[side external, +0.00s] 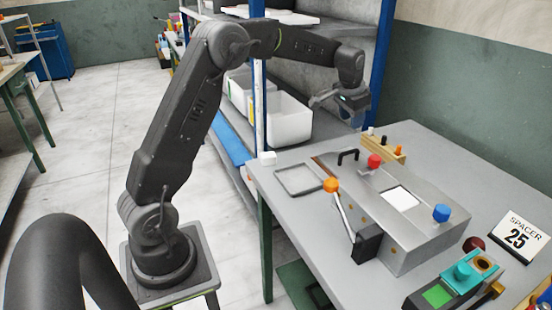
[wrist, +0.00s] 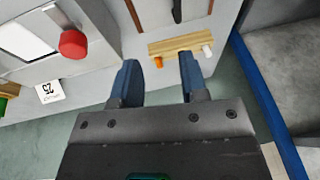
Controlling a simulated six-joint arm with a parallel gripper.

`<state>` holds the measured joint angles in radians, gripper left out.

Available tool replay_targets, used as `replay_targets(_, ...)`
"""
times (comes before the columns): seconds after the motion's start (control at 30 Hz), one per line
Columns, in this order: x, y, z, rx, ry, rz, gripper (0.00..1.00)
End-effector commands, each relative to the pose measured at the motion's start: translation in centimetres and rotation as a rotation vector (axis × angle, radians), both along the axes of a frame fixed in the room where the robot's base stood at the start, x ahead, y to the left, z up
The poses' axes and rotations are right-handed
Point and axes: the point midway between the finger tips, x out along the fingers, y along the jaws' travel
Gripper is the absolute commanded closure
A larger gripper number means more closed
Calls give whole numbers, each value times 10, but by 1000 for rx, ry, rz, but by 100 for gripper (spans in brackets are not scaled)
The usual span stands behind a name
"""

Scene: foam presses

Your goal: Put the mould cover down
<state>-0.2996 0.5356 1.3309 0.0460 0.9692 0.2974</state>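My gripper (side external: 352,114) is raised above the back edge of the table, by the shelf. In the wrist view its two blue fingers (wrist: 158,70) are apart with nothing between them. A black handle (side external: 348,155) stands at the left end of the grey press (side external: 408,245); it also shows at the top of the wrist view (wrist: 177,10). A flat plate beneath this handle may be the mould cover, but I cannot tell for sure. A square grey frame (side external: 279,184) lies flat and empty on the table, left of the press.
The press carries a red knob (side external: 374,161), a blue knob (side external: 441,212) and an orange-tipped lever (side external: 331,185). A wooden peg block (side external: 385,151) stands behind it. A "SPACER 25" sign (side external: 518,238) and a teal device (side external: 462,275) are at right.

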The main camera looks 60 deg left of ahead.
Motion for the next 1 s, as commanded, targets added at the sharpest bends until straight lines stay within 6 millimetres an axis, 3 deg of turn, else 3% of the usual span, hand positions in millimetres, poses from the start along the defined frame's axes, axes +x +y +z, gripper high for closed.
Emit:
replay_targets(0.03, -17, -18, 22, -2, -20, -5, 60)
replay_targets(0.2, -83, -69, 66, -23, -67, -7, 60)
replay_targets(0.4, -173, -118, 89, -53, -124, -11, 60)
replay_targets(0.6, -263, -152, 79, -90, -174, -14, 60)
replay_targets(0.7, -297, -162, 67, -107, -192, -15, 60)
replay_targets(0.83, -325, -169, 52, -123, -206, -15, 60)
replay_targets(1.0, -338, -172, 44, -131, -211, -14, 60)
